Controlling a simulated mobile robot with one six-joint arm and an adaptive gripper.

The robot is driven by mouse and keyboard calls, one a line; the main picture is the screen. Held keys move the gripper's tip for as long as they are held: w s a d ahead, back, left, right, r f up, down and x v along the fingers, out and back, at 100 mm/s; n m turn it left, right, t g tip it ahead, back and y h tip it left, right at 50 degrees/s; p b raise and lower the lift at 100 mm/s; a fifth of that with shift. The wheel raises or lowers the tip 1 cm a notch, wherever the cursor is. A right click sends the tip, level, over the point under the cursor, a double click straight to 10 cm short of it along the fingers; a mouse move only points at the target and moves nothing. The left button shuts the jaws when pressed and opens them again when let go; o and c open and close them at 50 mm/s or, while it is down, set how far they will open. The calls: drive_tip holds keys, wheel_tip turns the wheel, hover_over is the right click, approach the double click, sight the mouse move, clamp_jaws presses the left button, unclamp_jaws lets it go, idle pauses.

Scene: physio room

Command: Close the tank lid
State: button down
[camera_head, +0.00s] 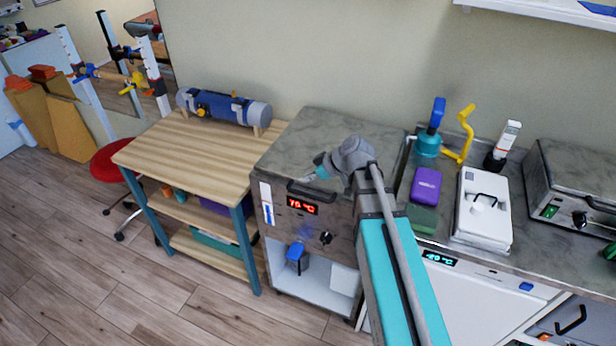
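The tank (285,225) is a grey speckled box with a red display reading about 75 °C, a dark knob and a blue-handled tap below. Its lid (330,125) is the grey speckled top, which looks level, with no clear gap at the visible front edge. A dark handle (312,191) sits at the front. My gripper (318,167) is over the front part of the lid, just behind the handle, with a teal pad showing. My wrist and arm hide the lid's right front part. I cannot tell whether the gripper touches the lid or how far its fingers are apart.
A wooden table (180,150) with a blue roll-shaped device (225,106) stands to the left. On the right, a counter holds a purple box (425,185), a white lidded container (484,208), bottles and another grey unit (580,180). A red stool (110,160) stands far left. The floor in front is clear.

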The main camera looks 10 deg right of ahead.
wheel_tip(320, 180, up, 4)
drive_tip(key=p, duration=0.3)
drive_tip(key=shift+f, duration=0.1)
drive_tip(key=p+v, duration=0.6)
drive_tip(key=v, duration=0.3)
drive_tip(key=shift+s+d+p, duration=0.25)
drive_tip(key=shift+s+p, duration=0.05)
drive_tip(key=shift+s, duration=0.05)
drive_tip(key=s+d+f+m+g+h, duration=0.1)
drive_tip(key=s+d+f+m+h, duration=0.1)
drive_tip(key=s+m+h, duration=0.2)
drive_tip(key=s+d+f+m+g+h, duration=0.1)
drive_tip(key=s+f+m+g+h, duration=0.1)
drive_tip(key=s+m, duration=0.5)
drive_tip(key=shift+d+f+m+g+h, duration=0.35)
drive_tip(key=shift+f+h, duration=0.45)
drive_tip(key=shift+h, duration=0.3)
idle(0.5)
